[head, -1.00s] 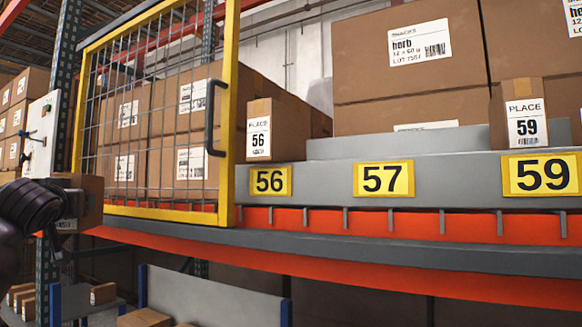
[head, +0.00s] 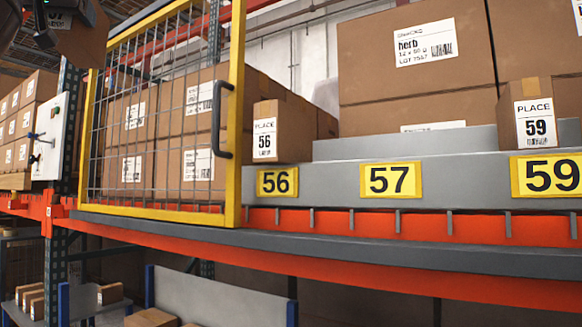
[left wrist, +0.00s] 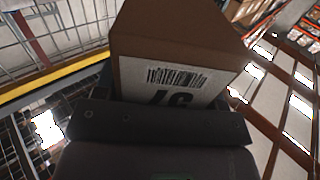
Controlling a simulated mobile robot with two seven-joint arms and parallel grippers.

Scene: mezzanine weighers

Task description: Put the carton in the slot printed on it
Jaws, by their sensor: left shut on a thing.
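The carton (head: 84,40) is at the top left of the head view, partly cut off by the frame edge. In the left wrist view the carton (left wrist: 175,38) shows a white label with a barcode and an upside-down number that reads 57. My left gripper (head: 50,14) is shut on it and holds it in the air, left of and above the yellow mesh gate. The slot tag 57 (head: 391,180) is on the grey shelf front. The stretch of ledge above that tag is empty, between a carton marked 56 (head: 284,128) and a carton marked 59 (head: 541,100). My right gripper is not in view.
The yellow-framed mesh gate (head: 234,120) with its dark handle stands left of carton 56. Large brown boxes (head: 410,75) stand behind slot 57. Tags 56 (head: 277,182) and 59 (head: 546,176) flank tag 57. A white panel (head: 48,135) is at the left.

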